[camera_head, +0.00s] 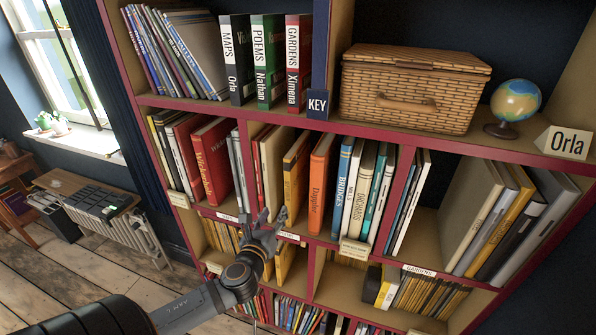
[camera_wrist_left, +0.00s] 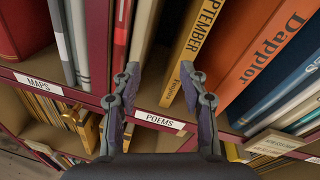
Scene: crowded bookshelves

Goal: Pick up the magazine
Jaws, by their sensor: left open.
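A magazine with a yellow spine reading "SEPTEMBER" (camera_wrist_left: 193,45) stands upright in the middle shelf row, just left of the orange "Dapplor" book. It also shows in the head view (camera_head: 294,175). My left gripper (camera_head: 273,216) is open and empty in front of the lower edge of that row. In the left wrist view the gripper (camera_wrist_left: 158,75) points at the shelf, with its right fingertip near the lower part of the yellow spine. I cannot tell whether it touches. My right gripper is not in view.
The orange book (camera_head: 319,180) stands right beside the magazine, and a cream book (camera_head: 273,165) is to its left. A "POEMS" label (camera_wrist_left: 160,122) is on the red shelf edge below. A wicker basket (camera_head: 412,90) and a globe (camera_head: 515,100) are on the shelf above.

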